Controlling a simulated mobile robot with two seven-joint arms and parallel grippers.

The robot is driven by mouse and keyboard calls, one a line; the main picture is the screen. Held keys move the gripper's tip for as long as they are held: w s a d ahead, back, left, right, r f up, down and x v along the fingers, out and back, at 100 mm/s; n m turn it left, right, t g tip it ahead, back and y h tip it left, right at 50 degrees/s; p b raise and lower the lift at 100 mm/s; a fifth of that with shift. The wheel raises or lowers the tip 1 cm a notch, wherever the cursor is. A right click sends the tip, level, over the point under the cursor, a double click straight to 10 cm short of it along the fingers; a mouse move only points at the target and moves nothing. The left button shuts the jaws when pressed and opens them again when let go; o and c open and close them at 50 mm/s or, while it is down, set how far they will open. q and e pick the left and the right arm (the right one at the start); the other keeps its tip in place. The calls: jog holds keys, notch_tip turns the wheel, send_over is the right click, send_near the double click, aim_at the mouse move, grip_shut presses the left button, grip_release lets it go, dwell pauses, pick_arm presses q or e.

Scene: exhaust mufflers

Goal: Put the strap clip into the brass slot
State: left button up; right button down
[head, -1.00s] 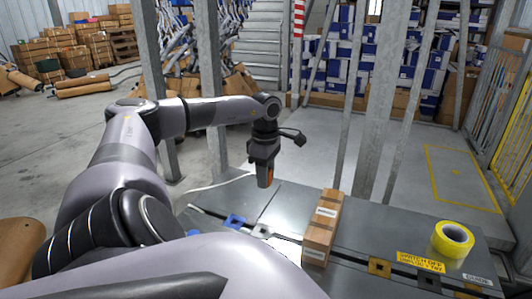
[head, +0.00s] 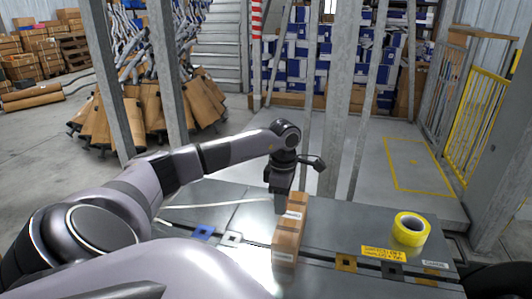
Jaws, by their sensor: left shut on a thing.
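My left gripper (head: 276,208) points down above the grey bench top, just behind and left of a stack of brown boxes. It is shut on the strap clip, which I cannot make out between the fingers. The pale strap (head: 215,205) runs from the bench's left side to the gripper. The brass slot (head: 346,262) is a small brass-coloured square plate with a dark opening. It lies near the bench's front, right of the boxes and apart from the gripper. My right gripper is not in view.
The brown boxes (head: 288,240) stand between the gripper and the brass slot. A blue slot (head: 202,232) and a silver one (head: 231,238) lie left of the boxes. A yellow tape roll (head: 410,230) and a yellow label (head: 383,253) are at right. Metal posts (head: 333,120) rise behind the bench.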

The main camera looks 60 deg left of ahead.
pick_arm(q)
jog(key=w+d+f+b, duration=0.9)
jog(key=w+d, duration=0.3)
jog(key=d, duration=0.3)
jog(key=shift+w+f, duration=0.3)
jog(key=shift+w, duration=0.05)
jog(key=shift+f, duration=0.15)
jog(key=shift+f+b, duration=0.95)
jog(key=shift+f, duration=0.25)
jog(key=shift+f+b, duration=0.65)
jog(key=shift+f, duration=0.35)
dwell(0.6)
jog(key=shift+f, duration=0.45)
dwell(0.3)
